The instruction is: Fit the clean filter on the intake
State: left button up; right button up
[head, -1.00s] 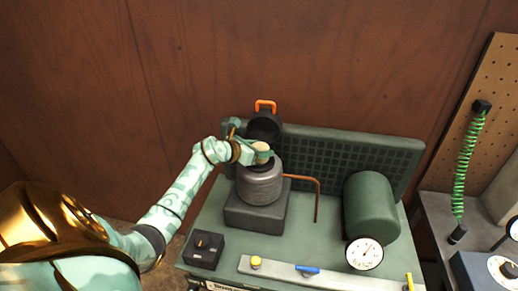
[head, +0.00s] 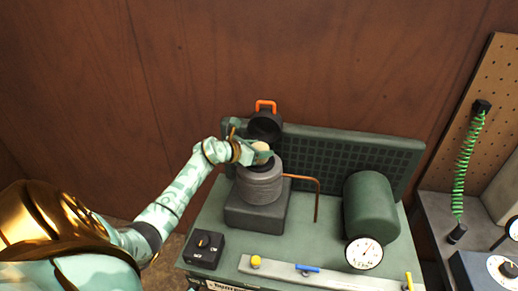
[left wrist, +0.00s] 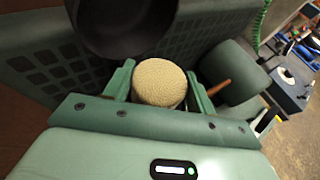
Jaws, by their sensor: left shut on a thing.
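The clean filter is a pale tan, textured round piece (left wrist: 160,84), held between the fingers of my left gripper (left wrist: 158,92). In the head view the filter (head: 261,148) shows in small part at the top of the grey ribbed cylinder (head: 260,184), with my left gripper (head: 256,154) beside it. I cannot tell whether the filter touches the intake, which is hidden beneath it. A dark round cover (head: 265,126) with an orange latch (head: 265,106) stands open behind; it also shows in the left wrist view (left wrist: 122,22). My right gripper is not in view.
The green machine deck (head: 330,225) carries a copper pipe (head: 317,198), a green tank (head: 370,208) with a gauge (head: 364,253), and a black switch box (head: 204,250). A grilled panel (head: 345,158) stands behind. A side bench (head: 436,222) is at the right.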

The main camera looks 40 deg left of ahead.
pick_arm(q)
jog(key=shift+f+b, duration=0.5)
jog(key=shift+f, duration=0.05)
dwell(0.4)
jog(key=o, duration=0.7)
jog(key=shift+c, duration=0.2)
jog(key=shift+s, duration=0.1)
jog(key=shift+s+r+p, duration=0.2)
jog(key=shift+s+p, duration=0.05)
jog(key=shift+p, duration=0.15)
jog(key=p+v, duration=0.3)
jog(key=v, duration=0.2)
jog(key=p+v, duration=0.3)
jog(key=v, duration=0.2)
jog(key=shift+s+a+f, duration=0.1)
jog(key=shift+s+a, duration=0.05)
jog(key=shift+s, duration=0.05)
